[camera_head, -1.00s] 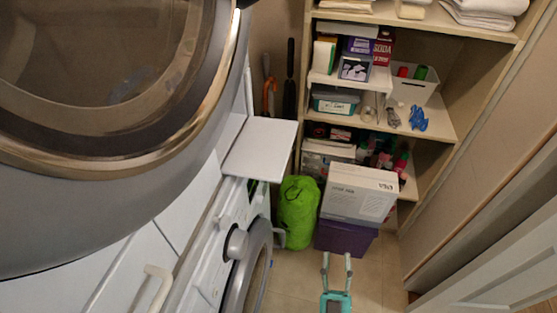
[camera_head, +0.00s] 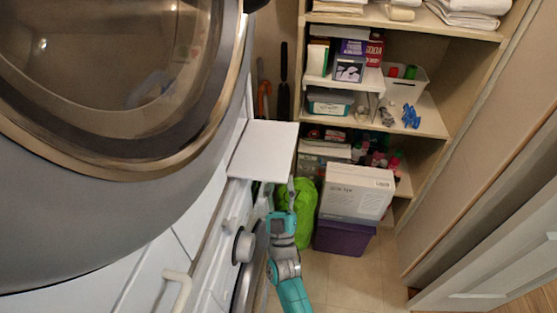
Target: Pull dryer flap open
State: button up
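The white square panel (camera_head: 262,150), which looks like the flap, juts out level from the front of the machines at the left. The large grey round dryer door (camera_head: 105,165) fills the upper left, shut. My gripper (camera_head: 278,192) is just below the panel's near right corner, its fingers pointing up towards it. The fingers look spread apart with nothing between them. I cannot tell whether a finger touches the panel.
A lower white machine with a knob (camera_head: 244,246) and a round door stands at the left. Floor at the lower right is clear.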

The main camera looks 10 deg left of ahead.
aim_at(280, 161)
jog(key=shift+h, duration=0.3)
jog(key=shift+x, duration=3.15)
jog(key=shift+d, duration=0.1)
grip_shut()
